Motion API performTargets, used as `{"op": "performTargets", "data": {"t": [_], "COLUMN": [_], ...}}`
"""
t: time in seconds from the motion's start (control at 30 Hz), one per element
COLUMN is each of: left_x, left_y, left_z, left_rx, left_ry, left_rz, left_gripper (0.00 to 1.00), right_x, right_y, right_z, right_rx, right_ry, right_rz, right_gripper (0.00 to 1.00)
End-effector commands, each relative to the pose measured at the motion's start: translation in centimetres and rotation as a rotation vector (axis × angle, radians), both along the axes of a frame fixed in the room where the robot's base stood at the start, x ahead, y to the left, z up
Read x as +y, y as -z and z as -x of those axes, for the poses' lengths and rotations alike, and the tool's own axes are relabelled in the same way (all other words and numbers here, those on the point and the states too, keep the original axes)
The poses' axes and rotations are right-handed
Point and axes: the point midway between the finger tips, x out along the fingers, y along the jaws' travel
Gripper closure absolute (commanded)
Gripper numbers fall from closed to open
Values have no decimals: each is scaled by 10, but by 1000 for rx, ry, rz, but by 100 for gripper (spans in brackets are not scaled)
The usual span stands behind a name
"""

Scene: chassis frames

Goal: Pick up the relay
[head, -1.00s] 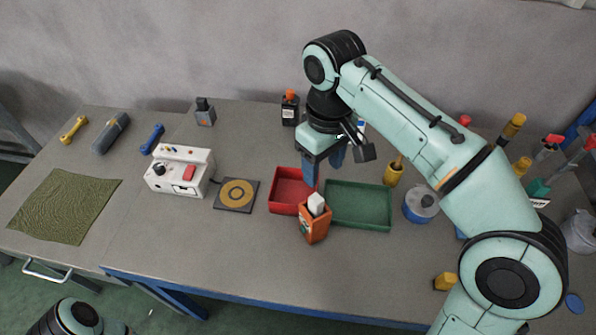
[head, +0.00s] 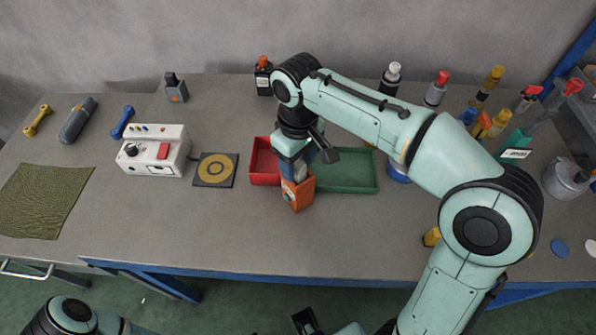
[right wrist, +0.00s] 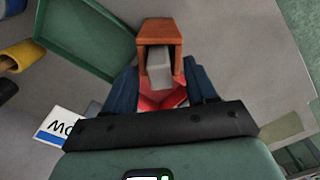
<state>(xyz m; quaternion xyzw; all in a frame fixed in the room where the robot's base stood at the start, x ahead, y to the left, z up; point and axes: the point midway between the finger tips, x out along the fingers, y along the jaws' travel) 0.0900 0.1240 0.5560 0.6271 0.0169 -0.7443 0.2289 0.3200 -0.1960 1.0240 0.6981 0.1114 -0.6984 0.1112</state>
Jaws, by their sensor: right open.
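An orange open-topped holder (head: 298,196) stands on the table at the front edge of the red tray (head: 265,163). A pale grey block, which I take to be the relay (right wrist: 161,68), sticks up out of the holder, which also shows in the right wrist view (right wrist: 158,30). My right gripper (head: 296,177) is right above the holder. Its blue fingers are apart, one on each side of the block in the right wrist view; I cannot tell whether they touch it. The block is mostly hidden by the gripper in the head view.
A green tray (head: 347,172) adjoins the red tray on the right. A round target plate (head: 215,170) and a white control box (head: 154,151) stand to the left. Several bottles and tools crowd the right side. The table front is mostly clear.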

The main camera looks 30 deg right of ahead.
Motion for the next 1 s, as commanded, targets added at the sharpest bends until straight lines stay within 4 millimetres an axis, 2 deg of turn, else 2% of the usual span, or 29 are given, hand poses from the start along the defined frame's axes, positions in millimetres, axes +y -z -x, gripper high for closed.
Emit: {"op": "performTargets", "data": {"t": [0.1, 0.37, 0.53, 0.57, 0.87, 1.0], "left_x": [0, 0, 0, 0, 0, 0], "left_y": [4, 3, 3, 3, 3, 1], "left_z": [1, 1, 1, 1, 1, 0], "left_rx": [1, 1, 1, 1, 1, 0], "left_ry": [0, 0, 0, 0, 0, 0], "left_rz": [0, 0, 0, 0, 0, 0], "left_gripper": [2, 2, 2, 2, 2, 2], "right_x": [0, 0, 0, 0, 0, 0], "right_y": [13, 15, 15, 14, 13, 5], "right_z": [1, 0, 0, 0, 0, -1], "right_rx": [1, 0, 0, 0, -1, -4], "right_ry": [0, 0, 0, 0, 0, 0], "right_rz": [0, 0, 0, 0, 0, 0], "right_gripper": [44, 44, 96, 100, 100, 100]}}
